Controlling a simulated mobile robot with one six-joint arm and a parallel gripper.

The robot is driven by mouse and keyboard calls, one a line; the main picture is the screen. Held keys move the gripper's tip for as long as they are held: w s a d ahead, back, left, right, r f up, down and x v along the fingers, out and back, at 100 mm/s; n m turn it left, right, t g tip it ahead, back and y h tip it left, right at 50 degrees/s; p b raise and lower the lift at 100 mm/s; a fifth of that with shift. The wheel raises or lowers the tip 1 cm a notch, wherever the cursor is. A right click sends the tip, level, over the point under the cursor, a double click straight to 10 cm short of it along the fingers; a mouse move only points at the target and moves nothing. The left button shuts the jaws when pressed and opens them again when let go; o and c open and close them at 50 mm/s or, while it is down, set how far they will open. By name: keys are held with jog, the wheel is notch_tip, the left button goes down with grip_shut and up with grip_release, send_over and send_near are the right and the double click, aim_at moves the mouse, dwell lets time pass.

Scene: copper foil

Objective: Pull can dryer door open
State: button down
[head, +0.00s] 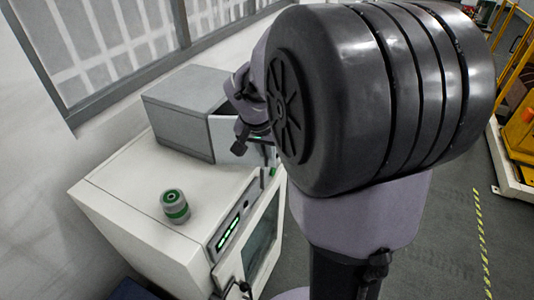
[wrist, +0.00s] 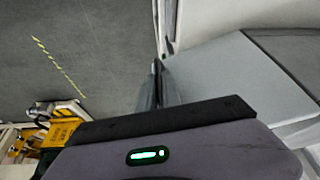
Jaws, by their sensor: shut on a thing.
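The dryer is a white cabinet (head: 135,185) in the head view, with a dark-windowed door (head: 262,238) on its front and a lit green display strip beside it. A grey box (head: 185,112) stands on top of the cabinet, with a pale panel at its front. My gripper is at the far side of my arm, by the box and the cabinet's upper front, and its fingertips are hidden in the head view. In the wrist view my gripper (wrist: 157,78) has its fingers close together at a pale vertical edge. The gripped part, apparently the door's handle, is mostly hidden.
A green and grey can (head: 174,205) stands on the cabinet top. Yellow equipment (head: 520,130) stands on a pale base at the far right. Open grey floor (head: 435,240) with a dashed yellow line lies right of the cabinet. A window wall is behind it.

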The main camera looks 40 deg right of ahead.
jog(key=s+a+m+g+b, duration=0.1)
jog(key=s+a+m+b, duration=0.1)
jog(key=a, duration=0.4)
jog(key=shift+s+a+m+b, duration=0.15)
jog(key=shift+a+m+b, duration=0.1)
jog(key=shift+m+b, duration=0.7)
jog(key=shift+h, duration=0.3)
jog(key=c, duration=1.5)
grip_release()
jog(key=p+v, duration=0.1)
jog(key=v, duration=0.4)
jog(key=p+v, duration=0.2)
jog(key=v, duration=0.4)
jog(key=p+v, duration=0.2)
jog(key=v, duration=0.4)
jog(key=shift+w+r, duration=0.25)
